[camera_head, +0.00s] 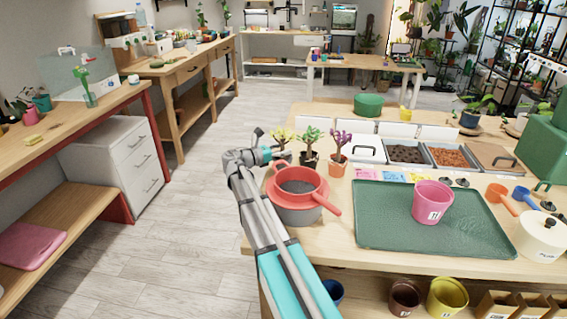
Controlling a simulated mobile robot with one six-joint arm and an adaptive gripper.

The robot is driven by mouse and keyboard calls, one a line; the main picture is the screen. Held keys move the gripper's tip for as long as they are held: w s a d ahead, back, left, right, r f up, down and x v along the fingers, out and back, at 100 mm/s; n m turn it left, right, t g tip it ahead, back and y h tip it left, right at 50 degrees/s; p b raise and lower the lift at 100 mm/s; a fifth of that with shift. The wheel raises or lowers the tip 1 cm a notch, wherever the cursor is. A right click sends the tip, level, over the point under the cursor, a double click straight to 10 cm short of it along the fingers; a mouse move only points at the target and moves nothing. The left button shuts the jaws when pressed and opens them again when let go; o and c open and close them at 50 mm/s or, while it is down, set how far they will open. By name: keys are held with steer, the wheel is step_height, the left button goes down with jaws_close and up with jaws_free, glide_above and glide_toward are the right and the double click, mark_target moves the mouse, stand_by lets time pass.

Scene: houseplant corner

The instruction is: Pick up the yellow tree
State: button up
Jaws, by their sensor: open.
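The yellow tree (283,136) is a small plant with yellow foliage at the left end of a row on the wooden table. Its lower part is partly hidden by my gripper and the red pan. A green tree (312,134) in a dark pot and a purple tree (342,139) in an orange pot stand just right of it. My gripper (273,147) is open, at the left edge of the table beside the yellow tree. I cannot tell whether it touches the tree.
A red pan (299,183) stands close in front of the trees. A green tray (455,240) with a pink pot (433,202) lies to the right. Bins (405,152) of soil and bark are behind. Open floor lies left of my arm.

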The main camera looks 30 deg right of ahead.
stand_by(0.3)
jaws_close()
steer(key=shift+r, duration=0.15)
stand_by(0.3)
step_height(320, 180, up, 10)
steer(key=p, duration=1)
stand_by(0.7)
step_height(320, 180, up, 25)
steer(key=p, duration=2.5)
steer(key=shift+r+p, duration=0.2)
steer(key=shift+p, duration=0.1)
steer(key=shift+w+a, duration=0.1)
